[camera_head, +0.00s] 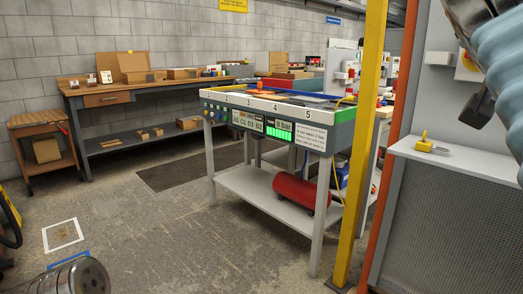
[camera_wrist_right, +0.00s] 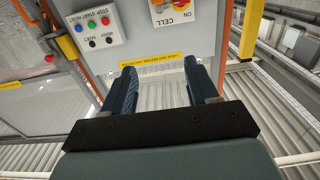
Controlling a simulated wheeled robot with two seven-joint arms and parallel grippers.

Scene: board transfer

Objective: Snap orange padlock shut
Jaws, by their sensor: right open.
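I cannot make out an orange padlock with certainty in either view. In the right wrist view my right gripper (camera_wrist_right: 163,82) is open, with nothing between its two dark blue fingers. It points toward a grey panel with a red and yellow rotary switch (camera_wrist_right: 170,14) marked CELL at the top edge, upside down. In the head view part of the right gripper (camera_head: 480,106) shows at the upper right, above a white shelf (camera_head: 455,160). A small yellow object (camera_head: 424,142) with a grey piece lies on that shelf. My left gripper is not in view.
A button box (camera_wrist_right: 97,27) is beside the switch in the right wrist view. In the head view a yellow post (camera_head: 361,150) stands left of the shelf. A test bench (camera_head: 260,125) with a red tank (camera_head: 301,193) stands in the middle. The floor at left is mostly open.

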